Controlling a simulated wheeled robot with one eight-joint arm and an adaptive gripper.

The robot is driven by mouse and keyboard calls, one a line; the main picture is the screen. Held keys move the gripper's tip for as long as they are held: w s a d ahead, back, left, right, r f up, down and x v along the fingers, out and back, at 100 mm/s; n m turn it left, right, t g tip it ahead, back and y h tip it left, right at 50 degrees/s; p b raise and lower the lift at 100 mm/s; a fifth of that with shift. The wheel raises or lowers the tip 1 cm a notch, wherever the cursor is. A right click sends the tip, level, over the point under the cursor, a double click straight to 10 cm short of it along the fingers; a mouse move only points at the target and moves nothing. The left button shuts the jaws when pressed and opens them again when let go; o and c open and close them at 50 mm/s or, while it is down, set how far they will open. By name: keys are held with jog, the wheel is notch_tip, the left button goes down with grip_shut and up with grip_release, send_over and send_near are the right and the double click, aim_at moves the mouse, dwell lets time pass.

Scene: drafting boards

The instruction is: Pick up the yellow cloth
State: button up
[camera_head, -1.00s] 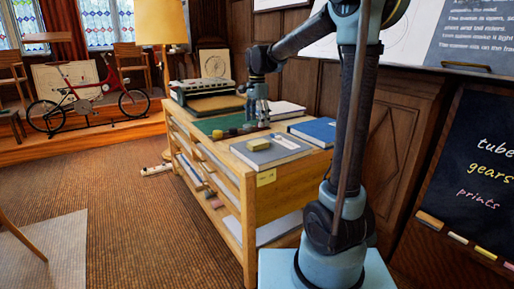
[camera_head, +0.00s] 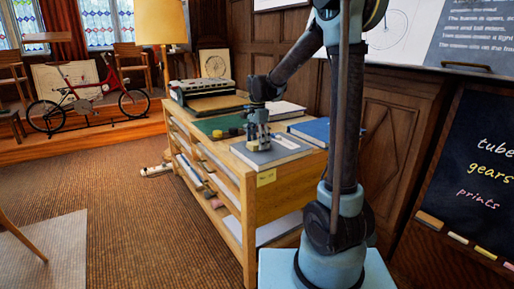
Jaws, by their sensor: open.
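The yellow cloth (camera_head: 251,146) is a small yellowish patch on the grey book (camera_head: 284,150) at the near end of the wooden cabinet top. My gripper (camera_head: 258,147) points down right at the cloth and hides most of it. The jaws are open. At this size I cannot tell whether the fingers touch the cloth or stand around it.
The wooden cabinet (camera_head: 251,205) also bears a green mat (camera_head: 215,125) with small dark and yellowish items, a blue book (camera_head: 312,131), a pale book (camera_head: 284,110) and a typewriter-like machine (camera_head: 205,88). A lamp (camera_head: 160,22) stands behind.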

jog(key=c, duration=1.1)
jog(key=shift+o, duration=0.2)
notch_tip(320, 180, up, 10)
jog(key=shift+o, duration=0.5)
jog(key=shift+c, duration=0.4)
